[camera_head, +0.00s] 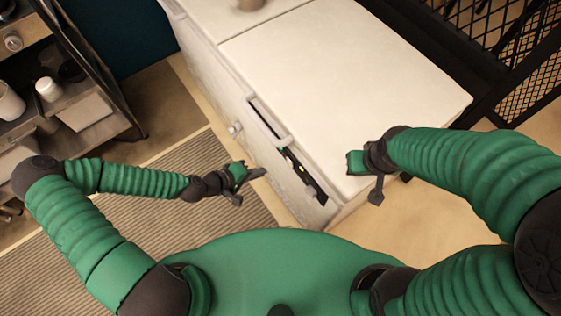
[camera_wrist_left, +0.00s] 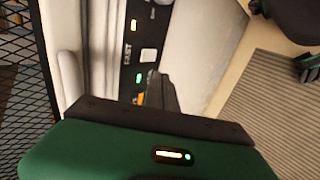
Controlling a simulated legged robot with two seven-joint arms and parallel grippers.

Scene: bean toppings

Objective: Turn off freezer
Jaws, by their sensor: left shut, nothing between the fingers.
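The freezer (camera_head: 335,85) is a white chest with a flat lid. A narrow black control panel (camera_head: 302,175) with lit spots is set in its front side. In the left wrist view the panel (camera_wrist_left: 140,55) shows an orange light, a green light, white marks and the word FAST. My left gripper (camera_head: 250,178) is shut and empty, in front of the panel. In the left wrist view its dark fingers (camera_wrist_left: 160,92) overlap the panel's lower part; I cannot tell whether they touch it. My right gripper (camera_head: 366,172) is over the freezer's front right corner; its finger gap is unclear.
A shelf unit (camera_head: 85,108) with cups and containers stands at the left. A ribbed mat (camera_head: 150,215) lies on the floor before the freezer. A black mesh fence (camera_head: 530,85) is at the right. The lid's near part is clear.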

